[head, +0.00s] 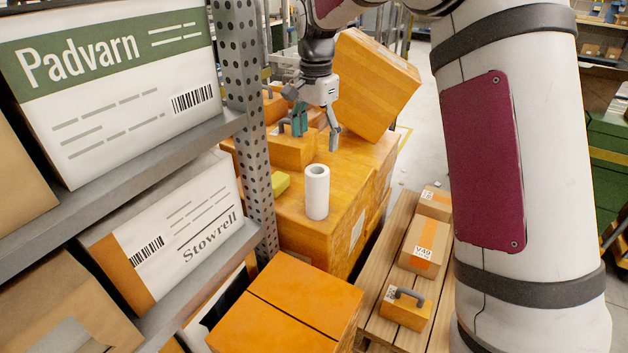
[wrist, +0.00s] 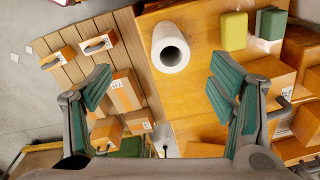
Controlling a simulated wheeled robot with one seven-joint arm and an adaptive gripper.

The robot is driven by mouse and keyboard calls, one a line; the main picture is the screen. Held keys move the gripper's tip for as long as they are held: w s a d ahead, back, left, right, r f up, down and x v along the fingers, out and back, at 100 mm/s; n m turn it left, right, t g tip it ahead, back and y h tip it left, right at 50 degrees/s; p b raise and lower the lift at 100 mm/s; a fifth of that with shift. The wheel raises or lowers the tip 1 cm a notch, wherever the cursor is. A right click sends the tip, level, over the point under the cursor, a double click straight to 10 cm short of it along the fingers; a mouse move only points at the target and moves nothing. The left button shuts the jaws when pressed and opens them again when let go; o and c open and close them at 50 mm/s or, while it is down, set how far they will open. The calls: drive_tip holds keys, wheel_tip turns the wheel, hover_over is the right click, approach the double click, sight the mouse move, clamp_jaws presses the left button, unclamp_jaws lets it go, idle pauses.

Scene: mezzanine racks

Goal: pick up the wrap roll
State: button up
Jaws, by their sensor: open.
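The wrap roll (head: 317,192) is a white upright cylinder with a hollow core, standing on top of a large orange box (head: 345,218). My gripper (head: 317,132) is open and empty, above the box top and behind the roll in the head view. Its teal-padded fingers spread wide in the wrist view (wrist: 160,95). The gripper is apart from the roll.
A yellow block (head: 280,184) lies beside the roll, and a green block (wrist: 271,23) shows past it. A large tilted box (head: 372,85) and smaller handled boxes stand behind. The rack post (head: 247,120) is close on the left. A wooden pallet (head: 385,270) carries small boxes.

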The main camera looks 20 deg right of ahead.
sight(317, 172)
drive_tip(key=shift+m, duration=0.5)
drive_tip(key=w+f, duration=0.1)
drive_tip(key=f, duration=0.3)
drive_tip(key=w+f, duration=0.1)
drive_tip(key=f, duration=0.2)
drive_tip(key=w+d+f, duration=0.1)
drive_tip(key=f, duration=0.3)
drive_tip(key=shift+f, duration=0.3)
drive_tip(key=f, duration=0.5)
drive_tip(key=shift+w+d+p, duration=0.1)
drive_tip(key=shift+d+p, duration=0.1)
drive_tip(key=shift+p, duration=0.15)
drive_tip(key=c, duration=1.5)
drive_tip(key=shift+r, duration=0.6)
wheel_tip(317, 172, up, 2)
drive_tip(key=shift+r, duration=0.15)
drive_tip(key=s, duration=0.5)
drive_tip(key=s+r, duration=0.1)
drive_tip(key=s, duration=1)
drive_tip(key=shift+d+r, duration=0.2)
drive_tip(key=shift+r, duration=0.05)
